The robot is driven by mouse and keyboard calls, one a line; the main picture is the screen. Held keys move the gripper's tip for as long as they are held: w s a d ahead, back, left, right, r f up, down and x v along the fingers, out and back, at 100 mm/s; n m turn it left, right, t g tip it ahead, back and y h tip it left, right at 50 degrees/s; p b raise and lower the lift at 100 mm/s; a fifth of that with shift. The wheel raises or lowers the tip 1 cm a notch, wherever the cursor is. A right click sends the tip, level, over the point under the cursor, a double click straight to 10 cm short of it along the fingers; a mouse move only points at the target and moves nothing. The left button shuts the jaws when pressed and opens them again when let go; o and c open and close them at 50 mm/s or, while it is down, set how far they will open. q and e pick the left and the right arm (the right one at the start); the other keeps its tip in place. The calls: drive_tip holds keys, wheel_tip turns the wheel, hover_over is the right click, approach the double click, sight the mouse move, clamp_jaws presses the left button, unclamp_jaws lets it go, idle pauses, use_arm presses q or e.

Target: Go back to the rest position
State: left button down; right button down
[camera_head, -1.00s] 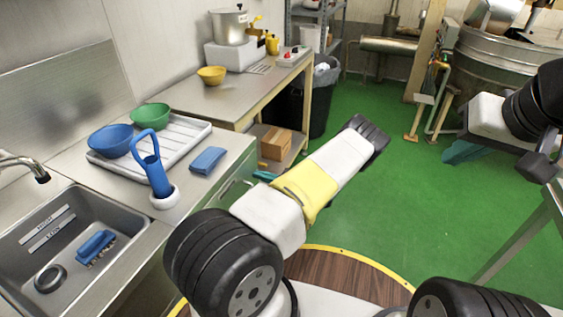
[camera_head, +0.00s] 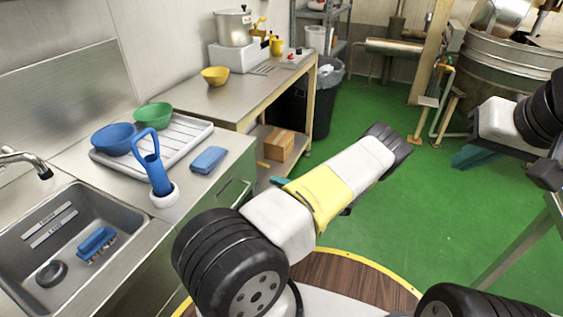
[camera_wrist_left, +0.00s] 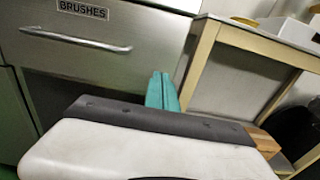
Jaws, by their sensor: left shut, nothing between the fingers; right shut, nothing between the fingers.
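My left arm, white with a yellow band, reaches across the lower middle of the head view. My left gripper (camera_head: 280,181) is mostly hidden behind it; only a bit of teal finger shows. In the left wrist view its two teal fingers (camera_wrist_left: 162,92) are together with nothing between them, in front of the counter's drawer front. My right gripper (camera_head: 474,156), also teal, is at the right of the head view over the green floor. It is shut and empty, partly covered by my right arm.
A wood-framed table (camera_head: 190,95) stands behind. A drawer (camera_wrist_left: 95,45) is close to my left gripper. Green floor is open centrally.

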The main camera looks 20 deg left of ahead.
use_arm(q)
drive_tip(key=d, duration=0.6)
drive_tip(key=s+d+r+n+g+h, duration=0.1)
drive_tip(key=s+r+n+h, duration=0.25)
drive_tip(key=r, duration=0.45)
drive_tip(key=s+r+n+g+h, duration=0.1)
drive_tip(key=s+r+n+h, duration=0.3)
drive_tip(key=r, duration=0.4)
drive_tip(key=s+d+r+n+g+h, duration=0.1)
drive_tip(key=s+r+n+g+h, duration=0.1)
drive_tip(key=r+n+h, duration=0.35)
drive_tip(key=s+d+r+n+t+h, duration=0.2)
drive_tip(key=s+d+r+t+h, duration=0.1)
drive_tip(key=s+r, duration=0.5)
drive_tip(key=s+d+r+n+t+h, duration=0.3)
drive_tip(key=s+r+t, duration=0.3)
drive_tip(key=r, duration=0.5)
drive_tip(key=shift+s+r+h, duration=0.25)
drive_tip(key=shift+s+h, duration=0.35)
drive_tip(key=shift+s, duration=0.25)
